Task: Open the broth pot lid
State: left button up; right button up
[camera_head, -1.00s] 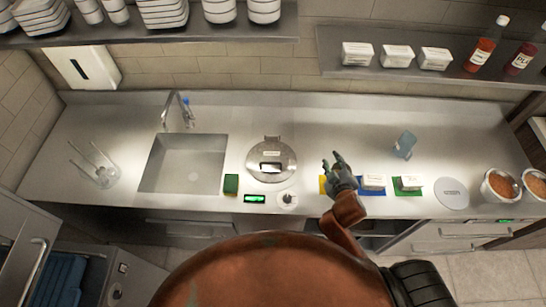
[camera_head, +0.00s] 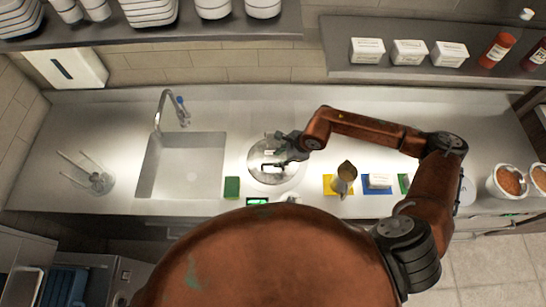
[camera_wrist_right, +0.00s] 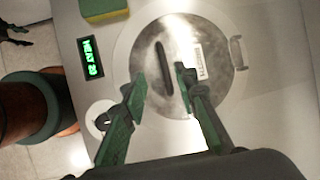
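The broth pot's round metal lid (camera_head: 258,158) lies on the counter's built-in pot, right of the sink. In the right wrist view, the lid (camera_wrist_right: 190,35) has a dark bar handle (camera_wrist_right: 163,68) and a white label (camera_wrist_right: 198,60). My right gripper (camera_head: 280,152) is over the lid, arm reaching in from the right. In the wrist view my right gripper (camera_wrist_right: 160,80) is open, its fingertips on either side of the handle with visible gaps. A dark claw-like shape at the wrist view's upper left may be my left gripper (camera_wrist_right: 12,34); its opening is unclear.
A green sponge (camera_head: 232,187) and a lit heat display (camera_wrist_right: 90,57) are beside the pot. A metal jug (camera_head: 343,179) stands on a yellow mat, right of the lid. The sink (camera_head: 182,165) is left. Bowls (camera_head: 505,182) stand far right. Shelves hang above.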

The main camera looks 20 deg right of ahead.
aim_at(272, 164)
jog(key=p+x, duration=0.1)
jog(key=x, duration=0.2)
jog(key=d+p+x, duration=0.1)
jog(key=x, duration=0.2)
jog(key=shift+w+d+f, duration=0.1)
jog(key=shift+f, duration=0.15)
jog(key=shift+w+f, duration=0.2)
jog(key=shift+f, duration=0.45)
pick_arm(q)
notch_tip(272, 164, up, 2)
jog(key=shift+s+a+r, duration=0.1)
pick_arm(e)
jog(key=shift+c, duration=0.4)
pick_arm(q)
jog(key=shift+s, duration=0.15)
pick_arm(e)
jog(key=shift+a, duration=0.25)
grip_shut()
